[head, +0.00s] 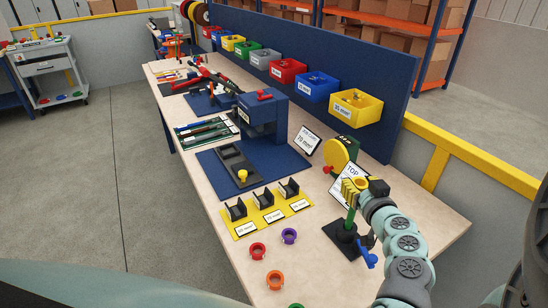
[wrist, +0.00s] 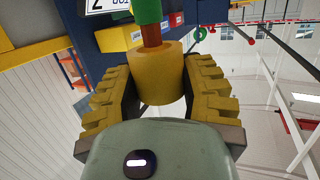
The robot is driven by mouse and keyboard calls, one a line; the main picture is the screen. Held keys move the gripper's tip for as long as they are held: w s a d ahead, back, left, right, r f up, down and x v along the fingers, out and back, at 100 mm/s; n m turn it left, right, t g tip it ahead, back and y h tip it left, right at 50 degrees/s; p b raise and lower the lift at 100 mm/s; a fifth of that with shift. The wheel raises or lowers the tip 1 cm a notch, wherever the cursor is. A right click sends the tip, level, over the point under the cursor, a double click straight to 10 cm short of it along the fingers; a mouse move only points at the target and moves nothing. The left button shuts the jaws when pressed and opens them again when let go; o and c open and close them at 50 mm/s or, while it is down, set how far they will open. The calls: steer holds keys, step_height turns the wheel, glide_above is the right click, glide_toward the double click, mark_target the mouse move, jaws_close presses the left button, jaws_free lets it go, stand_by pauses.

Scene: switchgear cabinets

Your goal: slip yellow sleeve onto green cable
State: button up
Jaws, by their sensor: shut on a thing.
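My gripper (head: 357,188) is over the right front part of the workbench, its yellow ridged fingers also filling the wrist view (wrist: 160,95). It is shut on the yellow sleeve (wrist: 158,82), which sits between the two fingers. The green cable (head: 350,216) stands upright below the gripper in a black stand with a blue handle (head: 366,255). In the wrist view, the green cable (wrist: 147,10) has a bare copper-brown end that meets the sleeve's far rim. The cable and sleeve look roughly in line. How far the copper end reaches inside the sleeve is hidden.
Red (head: 258,250), purple (head: 289,236) and orange (head: 275,281) rings lie on the bench (head: 220,215). A yellow rack (head: 267,213) with black holders, a blue press (head: 263,115) and a yellow disc (head: 338,154) stand nearby. Bins line the blue back panel.

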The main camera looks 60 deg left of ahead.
steer(key=shift+f+b, duration=2.1)
steer(key=shift+b, duration=0.5)
steer(key=o, duration=1)
steer(key=shift+c, duration=0.2)
steer(key=v, duration=1.2)
steer(key=shift+w, duration=0.1)
